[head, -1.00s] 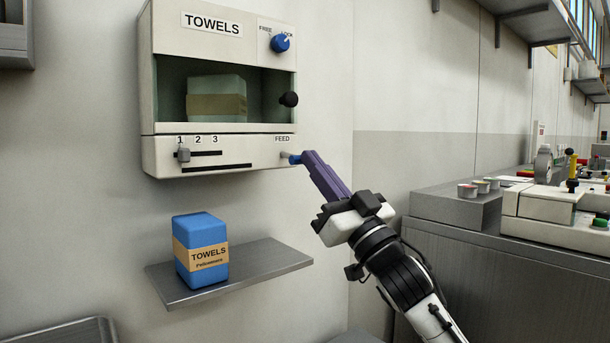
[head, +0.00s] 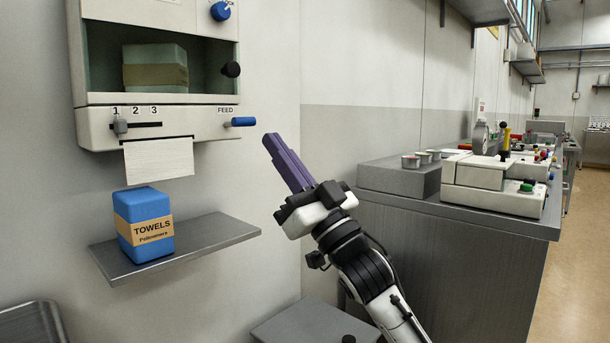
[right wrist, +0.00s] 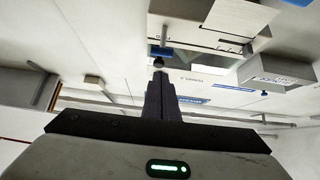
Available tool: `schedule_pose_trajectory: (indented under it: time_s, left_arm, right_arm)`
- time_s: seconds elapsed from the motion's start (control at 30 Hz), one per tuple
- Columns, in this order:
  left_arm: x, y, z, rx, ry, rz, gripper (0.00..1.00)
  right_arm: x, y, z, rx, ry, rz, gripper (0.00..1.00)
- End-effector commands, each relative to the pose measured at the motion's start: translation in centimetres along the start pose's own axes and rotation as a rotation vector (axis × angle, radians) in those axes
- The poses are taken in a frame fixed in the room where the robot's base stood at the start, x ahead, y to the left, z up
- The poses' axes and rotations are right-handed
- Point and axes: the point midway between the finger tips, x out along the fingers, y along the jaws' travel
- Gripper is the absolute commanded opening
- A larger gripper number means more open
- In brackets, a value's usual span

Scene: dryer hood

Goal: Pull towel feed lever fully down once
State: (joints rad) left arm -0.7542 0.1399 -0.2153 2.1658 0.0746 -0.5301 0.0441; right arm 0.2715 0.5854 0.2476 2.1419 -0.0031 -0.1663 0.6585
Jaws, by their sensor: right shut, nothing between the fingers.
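The towel dispenser (head: 180,113) hangs on the wall at the upper left of the head view. Its blue-tipped feed lever (head: 242,122) sticks out to the right beside the FEED label. A white paper towel (head: 158,160) hangs from the slot below the front panel. My right gripper (head: 270,138) is shut and empty, with its purple fingers to the right of and slightly below the lever, apart from it. In the right wrist view the blue lever tip (right wrist: 161,51) shows beyond the fingers. My left gripper is not in view.
A blue towel pack (head: 146,226) stands on a metal shelf (head: 215,236) below the dispenser. A blue knob (head: 220,11) and a black knob (head: 231,69) are on the dispenser. A grey counter (head: 450,230) with machines stands at the right.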

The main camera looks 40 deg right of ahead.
Motion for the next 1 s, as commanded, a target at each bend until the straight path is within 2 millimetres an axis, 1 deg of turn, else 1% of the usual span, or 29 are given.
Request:
schedule_pose_trajectory:
  time_s: [0.03,0.2,0.3,0.4,0.6,1.0]
  left_arm:
    - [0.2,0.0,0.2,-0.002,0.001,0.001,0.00]
    - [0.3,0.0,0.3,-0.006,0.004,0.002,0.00]
    - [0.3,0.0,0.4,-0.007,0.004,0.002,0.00]
    - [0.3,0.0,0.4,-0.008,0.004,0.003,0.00]
    - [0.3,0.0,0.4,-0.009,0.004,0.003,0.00]
    - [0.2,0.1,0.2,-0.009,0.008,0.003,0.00]
  right_arm:
    - [-1.4,0.0,0.5,0.002,-0.004,0.001,0.00]
    - [-4.5,0.0,0.7,0.002,-0.002,0.001,0.00]
    - [-5.8,0.0,0.7,0.001,0.000,0.000,0.00]
    - [-6.7,0.0,0.8,0.000,0.001,0.001,0.00]
    - [-7.3,0.0,0.7,-0.001,0.003,0.000,0.00]
    - [-7.3,0.0,0.7,-0.001,0.003,0.000,0.00]
